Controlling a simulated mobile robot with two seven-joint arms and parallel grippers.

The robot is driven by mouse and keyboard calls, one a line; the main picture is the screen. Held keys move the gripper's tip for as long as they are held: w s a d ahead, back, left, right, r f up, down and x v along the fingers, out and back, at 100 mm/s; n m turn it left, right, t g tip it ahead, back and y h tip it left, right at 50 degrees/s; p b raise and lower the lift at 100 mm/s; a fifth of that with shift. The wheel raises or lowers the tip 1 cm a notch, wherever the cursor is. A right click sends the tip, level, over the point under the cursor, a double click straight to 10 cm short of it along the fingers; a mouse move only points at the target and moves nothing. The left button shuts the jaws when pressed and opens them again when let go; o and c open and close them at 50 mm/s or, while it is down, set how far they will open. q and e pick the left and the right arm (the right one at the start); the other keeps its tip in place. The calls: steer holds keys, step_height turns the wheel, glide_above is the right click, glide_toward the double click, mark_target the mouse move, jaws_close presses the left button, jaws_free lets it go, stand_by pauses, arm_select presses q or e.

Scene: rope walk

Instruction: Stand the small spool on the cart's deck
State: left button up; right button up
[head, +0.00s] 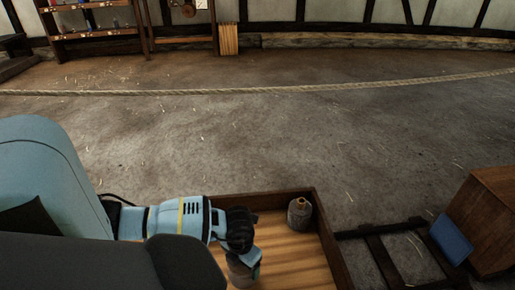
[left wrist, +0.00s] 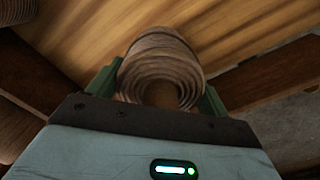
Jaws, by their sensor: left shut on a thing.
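My left gripper (head: 246,262) reaches down over the cart's deck (head: 275,235), a planked floor inside a low dark wooden rim. It is shut on a small spool (head: 242,274), brown and partly hidden by the gripper. In the left wrist view the spool (left wrist: 160,62) sits between the two green fingers, its ringed end and hollow middle facing the camera. The deck planks (left wrist: 85,25) show behind it. I cannot tell whether the spool touches the deck. My right gripper is not in view.
Another spool (head: 299,214), greyish, stands upright in the deck's far right corner. Ribbed round things (left wrist: 14,128) show at the left of the wrist view. A dark ladder-like frame (head: 385,262) and a brown box (head: 492,215) lie right. A rope (head: 250,90) crosses beyond open floor.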

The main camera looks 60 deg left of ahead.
arm_select(q)
steer(key=w, duration=0.2)
steer(key=shift+w+d+f+b, duration=0.2)
steer(key=shift+w+d+b, duration=0.05)
steer(key=shift+w+b, duration=0.1)
steer(key=shift+w, duration=0.25)
steer(key=shift+r, duration=0.1)
steer(key=shift+w+d+b, duration=0.15)
steer(key=shift+w+b, duration=0.15)
steer(key=shift+w, duration=0.25)
step_height(320, 180, down, 4)
steer(key=shift+s+r+b, duration=0.1)
steer(key=shift+s+b, duration=0.05)
steer(key=shift+b, duration=0.75)
steer(key=shift+r, duration=0.1)
steer(key=o, duration=1.2)
steer(key=shift+f, duration=0.2)
steer(key=shift+c, duration=0.2)
steer(key=shift+r, duration=0.45)
step_height(320, 180, up, 10)
steer(key=p, duration=0.4)
steer(key=shift+r+p, duration=0.1)
steer(key=shift+p, duration=0.2)
steer(key=shift+r, duration=0.6)
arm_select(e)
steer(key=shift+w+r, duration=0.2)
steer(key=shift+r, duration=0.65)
